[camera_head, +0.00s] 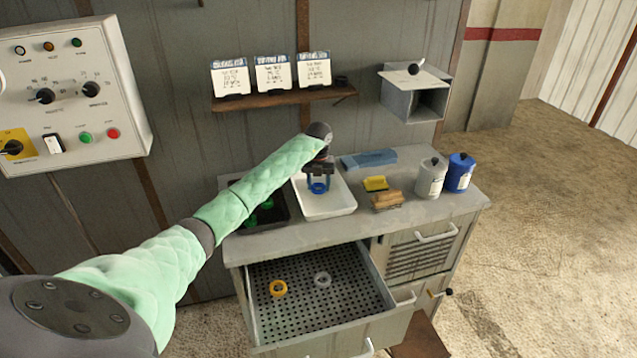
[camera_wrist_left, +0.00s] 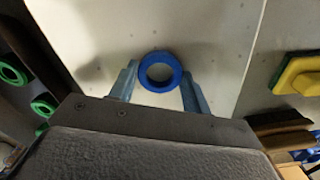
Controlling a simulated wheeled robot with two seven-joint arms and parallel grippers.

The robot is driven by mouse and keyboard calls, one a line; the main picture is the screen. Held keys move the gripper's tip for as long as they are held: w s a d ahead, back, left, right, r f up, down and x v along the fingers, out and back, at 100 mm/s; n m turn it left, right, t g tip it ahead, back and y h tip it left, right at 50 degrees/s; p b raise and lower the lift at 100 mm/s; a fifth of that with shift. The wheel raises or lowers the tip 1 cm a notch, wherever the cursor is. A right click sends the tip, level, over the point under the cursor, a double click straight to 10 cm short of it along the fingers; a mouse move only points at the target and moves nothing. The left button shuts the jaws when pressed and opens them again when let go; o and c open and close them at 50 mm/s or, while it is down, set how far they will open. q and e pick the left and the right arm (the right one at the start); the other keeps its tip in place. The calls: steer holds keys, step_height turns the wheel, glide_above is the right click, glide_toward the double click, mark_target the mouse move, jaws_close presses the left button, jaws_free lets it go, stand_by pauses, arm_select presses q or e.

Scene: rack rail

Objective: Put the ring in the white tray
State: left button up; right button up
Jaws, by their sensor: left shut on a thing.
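A blue ring (camera_head: 318,189) is between the fingers of my left gripper (camera_head: 318,178), which is shut on it. The white tray (camera_head: 338,206) stands on the counter, and the gripper and ring are over it, inside its outline. In the left wrist view the blue ring (camera_wrist_left: 160,88) sits between the two fingertips of the left gripper (camera_wrist_left: 160,76), with the white tray floor (camera_wrist_left: 215,40) behind it. I cannot tell whether the ring touches the tray floor. My right gripper is not in view.
A dark tray (camera_head: 276,222) with green rings is left of the white tray. A yellow sponge (camera_head: 375,184), a brush (camera_head: 387,201) and two canisters (camera_head: 431,178) stand right. The open drawer (camera_head: 310,312) below holds a yellow ring (camera_head: 278,295) and a grey ring (camera_head: 323,285).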

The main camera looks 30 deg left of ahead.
arm_select(q)
steer(key=shift+f, duration=0.15)
steer(key=o, duration=1)
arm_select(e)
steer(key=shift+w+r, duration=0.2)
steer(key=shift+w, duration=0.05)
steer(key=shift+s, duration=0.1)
arm_select(q)
steer(key=shift+r, duration=0.45)
step_height(320, 180, up, 6)
steer(key=b, duration=0.3)
steer(key=shift+f, duration=0.25)
steer(key=shift+r, duration=0.7)
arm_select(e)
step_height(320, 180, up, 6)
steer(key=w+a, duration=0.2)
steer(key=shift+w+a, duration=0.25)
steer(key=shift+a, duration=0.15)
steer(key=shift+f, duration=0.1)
